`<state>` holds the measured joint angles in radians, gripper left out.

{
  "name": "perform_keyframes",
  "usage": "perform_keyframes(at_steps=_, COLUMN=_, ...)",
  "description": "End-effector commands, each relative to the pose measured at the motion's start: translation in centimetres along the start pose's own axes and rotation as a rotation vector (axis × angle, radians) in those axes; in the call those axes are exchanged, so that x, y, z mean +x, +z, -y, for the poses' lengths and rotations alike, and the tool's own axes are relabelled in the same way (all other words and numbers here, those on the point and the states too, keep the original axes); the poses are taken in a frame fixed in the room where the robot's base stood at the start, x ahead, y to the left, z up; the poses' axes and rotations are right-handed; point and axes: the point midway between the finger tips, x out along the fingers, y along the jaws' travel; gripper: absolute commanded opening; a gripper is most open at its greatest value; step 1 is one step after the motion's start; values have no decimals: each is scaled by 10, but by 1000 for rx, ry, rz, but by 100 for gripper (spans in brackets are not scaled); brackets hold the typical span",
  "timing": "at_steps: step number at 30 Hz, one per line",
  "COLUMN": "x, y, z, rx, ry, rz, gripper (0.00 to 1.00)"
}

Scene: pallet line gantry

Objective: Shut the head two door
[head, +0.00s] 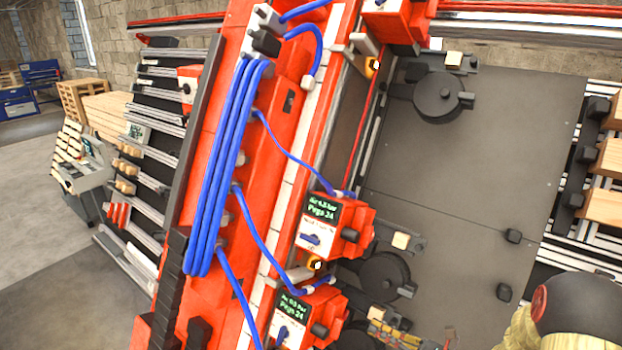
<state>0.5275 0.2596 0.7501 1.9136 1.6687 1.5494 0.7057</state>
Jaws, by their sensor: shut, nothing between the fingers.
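Red head units with small displays are mounted along a tilted red gantry beam (228,160). One unit (352,222) sits at the middle, with a lit green-text display. Another unit (325,308) is below it, partly cut by the bottom edge. A third red unit (398,20) is at the top edge. I cannot tell which is head two, and no door can be made out clearly as open or shut. My arm shows at the bottom right as a dark rounded joint with a red cap. My gripper cannot be made out in this view.
Blue hoses (213,190) run along the beam and loop to the units. A dark grey panel (470,150) with round black fittings (437,97) lies right of them. A roller rack (160,110) and a control console (88,165) stand left. Open floor (30,190) is at far left.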

Motion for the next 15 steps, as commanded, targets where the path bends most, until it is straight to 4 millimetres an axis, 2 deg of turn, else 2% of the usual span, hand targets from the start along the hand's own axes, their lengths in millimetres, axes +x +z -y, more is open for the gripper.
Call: perform_keyframes(at_steps=15, x=-24, y=0, z=0, rx=1, ry=-2, rz=0, gripper=0)
